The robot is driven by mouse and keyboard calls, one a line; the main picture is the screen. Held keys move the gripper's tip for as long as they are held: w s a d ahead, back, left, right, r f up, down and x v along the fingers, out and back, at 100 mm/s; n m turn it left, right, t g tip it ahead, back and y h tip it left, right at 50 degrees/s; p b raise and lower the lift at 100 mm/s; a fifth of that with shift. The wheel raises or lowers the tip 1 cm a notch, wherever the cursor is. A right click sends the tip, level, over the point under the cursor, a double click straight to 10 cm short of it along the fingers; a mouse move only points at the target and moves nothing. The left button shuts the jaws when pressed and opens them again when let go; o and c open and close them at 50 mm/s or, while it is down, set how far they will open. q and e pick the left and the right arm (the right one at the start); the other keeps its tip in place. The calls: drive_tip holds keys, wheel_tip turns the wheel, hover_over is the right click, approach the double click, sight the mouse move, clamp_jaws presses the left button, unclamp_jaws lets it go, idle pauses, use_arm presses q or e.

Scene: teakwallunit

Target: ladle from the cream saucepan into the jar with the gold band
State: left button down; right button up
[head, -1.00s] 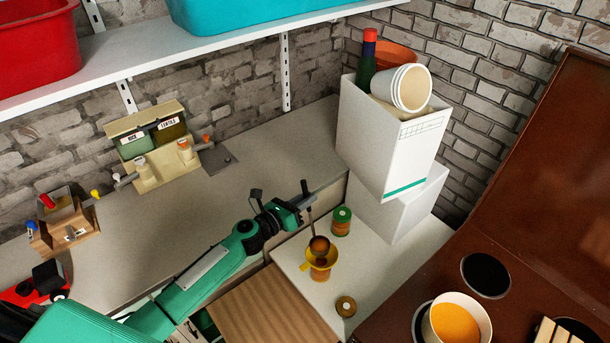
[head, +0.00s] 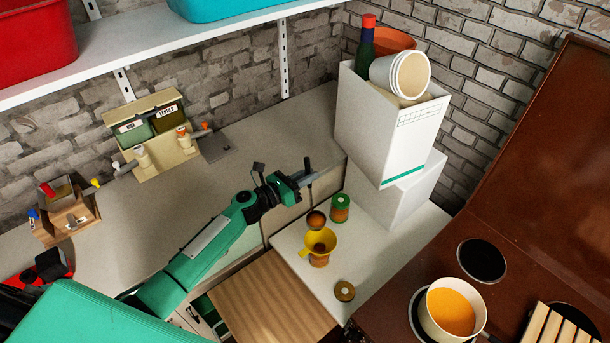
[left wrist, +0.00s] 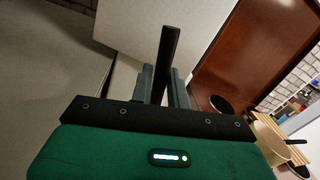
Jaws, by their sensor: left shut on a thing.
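My left gripper (head: 303,183) is shut on the dark handle of the ladle (head: 316,220). The ladle hangs with its brownish bowl just behind and above a yellow funnel (head: 329,240). In the left wrist view the ladle handle (left wrist: 170,50) stands up between my fingers. The funnel sits on a jar (head: 319,261) with orange contents, mostly hidden; I cannot make out a gold band. The cream saucepan (head: 427,318), holding orange liquid, stands on the brown stove at the lower right; it also shows in part in the left wrist view (left wrist: 268,142). My right gripper is out of view.
A green-lidded jar (head: 340,208) stands behind the funnel and a gold-lidded jar (head: 345,291) in front, on the white counter. A white box (head: 385,130) with cups and a bottle rises behind. A wooden board (head: 270,305) lies to the left.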

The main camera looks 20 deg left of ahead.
use_arm(q)
drive_tip(key=shift+s+d+r+m+b, duration=0.1)
drive_tip(key=shift+s+d+m+b, duration=0.3)
drive_tip(key=shift+s+d, duration=0.1)
drive_tip(key=shift+s+d+m+b, duration=1.7)
drive_tip(key=shift+s+m+b, duration=0.3)
drive_tip(key=shift+s+m, duration=0.1)
drive_tip(key=w+a+n+p, duration=0.1)
drive_tip(key=p, duration=0.1)
drive_tip(key=w+a+r+n+p, duration=0.1)
drive_tip(key=w+n+p, duration=0.1)
drive_tip(key=w+a+r+n+p, duration=0.1)
drive_tip(key=p, duration=0.2)
drive_tip(key=shift+w+a+r, duration=0.25)
drive_tip(key=shift+a, duration=0.1)
drive_tip(key=shift+w+a+f+n+p, duration=0.1)
drive_tip(key=shift+w+a+n+p, duration=0.4)
drive_tip(key=shift+n, duration=0.3)
drive_tip(key=shift+w+a+f+b, duration=0.1)
drive_tip(key=shift+w+f+b, duration=0.1)
drive_tip(key=shift+b, duration=0.1)
drive_tip(key=shift+w+a+n, duration=0.2)
drive_tip(key=shift+n, duration=0.2)
drive_tip(key=shift+r, duration=0.1)
